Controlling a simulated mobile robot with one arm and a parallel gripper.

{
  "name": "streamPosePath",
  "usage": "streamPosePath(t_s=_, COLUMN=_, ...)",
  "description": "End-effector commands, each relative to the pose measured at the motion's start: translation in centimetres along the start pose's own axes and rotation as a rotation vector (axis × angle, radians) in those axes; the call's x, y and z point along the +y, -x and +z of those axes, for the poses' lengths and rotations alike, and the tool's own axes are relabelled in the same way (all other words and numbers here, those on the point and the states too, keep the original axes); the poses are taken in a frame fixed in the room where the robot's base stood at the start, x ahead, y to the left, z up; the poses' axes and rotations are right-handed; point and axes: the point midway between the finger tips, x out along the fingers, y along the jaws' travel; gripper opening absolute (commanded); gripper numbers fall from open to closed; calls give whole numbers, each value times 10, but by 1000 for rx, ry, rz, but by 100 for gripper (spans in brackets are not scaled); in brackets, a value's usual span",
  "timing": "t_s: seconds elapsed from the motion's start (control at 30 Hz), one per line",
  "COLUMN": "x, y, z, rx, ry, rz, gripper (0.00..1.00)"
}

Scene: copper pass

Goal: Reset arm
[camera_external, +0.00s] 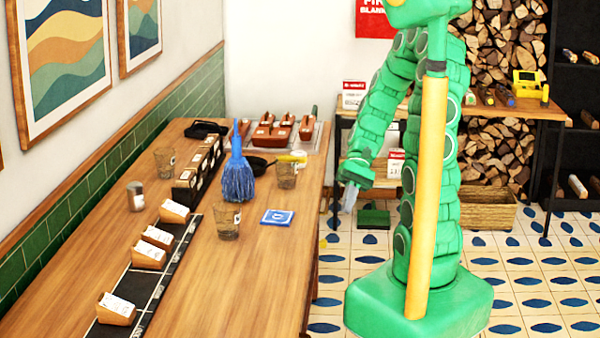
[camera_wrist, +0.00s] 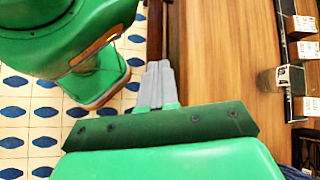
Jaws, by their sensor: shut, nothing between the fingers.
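My gripper (camera_external: 350,197) hangs at the end of my green arm, to the right of the long wooden table (camera_external: 265,285) and over the tiled floor in the external view. Its grey fingers are together and hold nothing. In the wrist view my gripper (camera_wrist: 157,80) points along the table's edge, with the wooden table top (camera_wrist: 215,60) to its right and the floor to its left.
On the table stand a blue brush (camera_external: 238,180), glass cups (camera_external: 227,221), a blue square coaster (camera_external: 277,217) and several wooden card holders (camera_external: 148,254). A shelf with firewood (camera_external: 498,150) stands behind my arm. The tiled floor (camera_external: 540,285) at the right is clear.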

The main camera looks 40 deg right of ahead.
Motion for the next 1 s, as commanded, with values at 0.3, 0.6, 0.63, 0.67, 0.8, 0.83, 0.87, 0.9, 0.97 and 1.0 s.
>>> streamPosePath(t_s=0.3, x=-2, y=9, z=34, rx=78, ry=111, rz=192, gripper=0)
streamPosePath(t_s=0.6, x=0, y=20, z=65, rx=159, ry=203, rz=354, gripper=0)
streamPosePath(t_s=0.63, x=1, y=22, z=69, rx=168, ry=213, rz=369, gripper=0)
streamPosePath(t_s=0.67, x=1, y=23, z=72, rx=178, ry=222, rz=384, gripper=0)
streamPosePath(t_s=0.8, x=4, y=30, z=86, rx=221, ry=259, rz=453, gripper=0)
streamPosePath(t_s=0.83, x=4, y=32, z=89, rx=232, ry=268, rz=467, gripper=0)
streamPosePath(t_s=0.87, x=5, y=33, z=92, rx=241, ry=276, rz=480, gripper=0)
streamPosePath(t_s=0.9, x=6, y=35, z=96, rx=254, ry=286, rz=498, gripper=0)
streamPosePath(t_s=0.97, x=7, y=38, z=102, rx=276, ry=301, rz=525, gripper=0)
streamPosePath(t_s=1.0, x=8, y=41, z=106, rx=291, ry=311, rz=542, gripper=0)
